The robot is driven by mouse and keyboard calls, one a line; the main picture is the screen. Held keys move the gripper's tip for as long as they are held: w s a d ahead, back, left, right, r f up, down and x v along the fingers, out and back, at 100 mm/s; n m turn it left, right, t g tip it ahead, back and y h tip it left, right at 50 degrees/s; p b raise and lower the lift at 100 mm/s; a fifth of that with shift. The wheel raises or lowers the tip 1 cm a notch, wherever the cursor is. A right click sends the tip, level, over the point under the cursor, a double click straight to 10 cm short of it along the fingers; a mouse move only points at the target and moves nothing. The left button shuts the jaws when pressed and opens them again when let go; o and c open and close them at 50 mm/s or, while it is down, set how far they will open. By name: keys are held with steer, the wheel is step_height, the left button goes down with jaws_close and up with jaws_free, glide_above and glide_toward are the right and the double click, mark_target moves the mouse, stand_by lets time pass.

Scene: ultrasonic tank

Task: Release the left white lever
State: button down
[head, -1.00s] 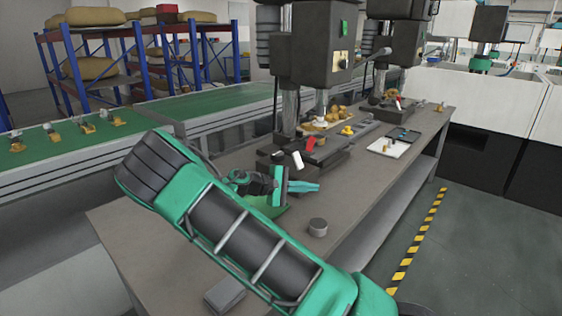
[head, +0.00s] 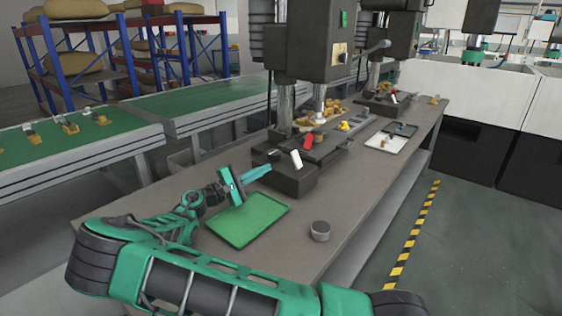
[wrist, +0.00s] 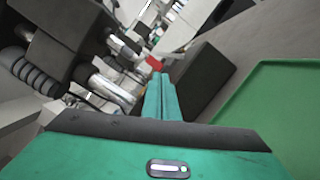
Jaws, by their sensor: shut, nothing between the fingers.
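The left white lever (head: 296,159) stands tilted on the dark base of the nearest press, beside a red part (head: 308,141). My gripper (head: 268,167) is to the left of the lever in the head view, apart from it, with its green fingers together and empty. The fingers point toward the press base. In the wrist view, my closed fingers (wrist: 160,80) point toward a red part (wrist: 154,63) beside a dark block (wrist: 200,78). I cannot clearly make out the white lever in the wrist view.
A green tray (head: 247,221) lies below my gripper on the grey workbench (head: 345,200). A round grey piece (head: 320,231) stands near the front edge. The press column (head: 286,105) rises behind the lever. A second press with a white tray (head: 388,143) stands farther right.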

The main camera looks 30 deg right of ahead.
mark_target(283, 168)
steer(key=d, duration=0.6)
steer(key=w+d+r, duration=0.1)
steer(key=d, duration=0.2)
steer(key=shift+w+d, duration=0.1)
steer(key=shift+d, duration=0.2)
steer(key=shift+a, duration=0.15)
